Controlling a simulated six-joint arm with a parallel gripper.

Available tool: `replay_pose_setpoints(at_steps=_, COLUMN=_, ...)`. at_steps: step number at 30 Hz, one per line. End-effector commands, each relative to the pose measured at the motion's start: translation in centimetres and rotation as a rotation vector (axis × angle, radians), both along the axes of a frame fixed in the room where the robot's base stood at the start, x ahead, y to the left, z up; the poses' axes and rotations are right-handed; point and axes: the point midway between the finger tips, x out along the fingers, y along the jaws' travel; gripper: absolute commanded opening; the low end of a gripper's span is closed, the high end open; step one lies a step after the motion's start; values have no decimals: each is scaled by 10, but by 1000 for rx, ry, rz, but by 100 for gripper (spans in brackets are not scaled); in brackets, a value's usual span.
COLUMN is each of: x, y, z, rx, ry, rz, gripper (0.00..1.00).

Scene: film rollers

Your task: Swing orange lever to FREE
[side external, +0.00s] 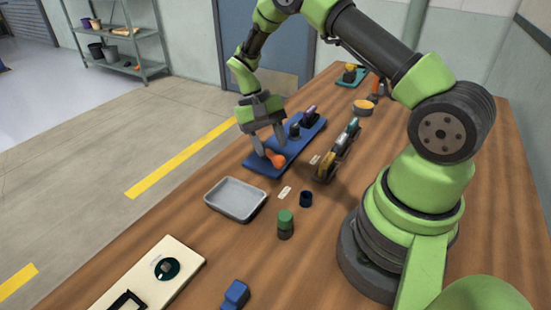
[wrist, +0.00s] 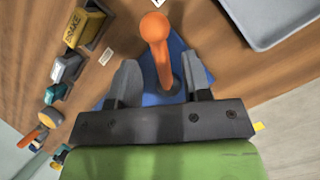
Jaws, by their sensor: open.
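The orange lever (side external: 275,159) has a round knob and stands near the front end of a blue base plate (side external: 258,167) on the table. In the wrist view the orange lever (wrist: 157,55) rises between the two fingers, its knob toward the top of the picture. My gripper (side external: 268,148) is open, with its fingers on either side of the lever; a gap shows on each side in the wrist view (wrist: 160,82). No FREE marking is readable. The fingers hide part of the blue plate.
Blocks on a dark rack (side external: 338,150) stand right of the blue plate; one reads "SAKE" in the wrist view (wrist: 82,28). A grey tray (side external: 235,199) lies in front. Purple and dark pieces sit farther along the plate.

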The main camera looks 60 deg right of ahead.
Motion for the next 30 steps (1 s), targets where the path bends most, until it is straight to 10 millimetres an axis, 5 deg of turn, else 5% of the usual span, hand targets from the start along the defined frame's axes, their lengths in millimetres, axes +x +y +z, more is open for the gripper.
replay_pose_setpoints(at_steps=7, x=-15, y=3, z=-33, rx=1, ry=1, rz=0, gripper=44)
replay_pose_setpoints(at_steps=18, x=-18, y=4, z=-41, rx=0, ry=-2, rz=0, gripper=44)
replay_pose_setpoints(at_steps=24, x=-18, y=4, z=-40, rx=0, ry=-2, rz=0, gripper=3)
replay_pose_setpoints(at_steps=30, x=-19, y=5, z=-40, rx=1, ry=1, rz=-2, gripper=0)
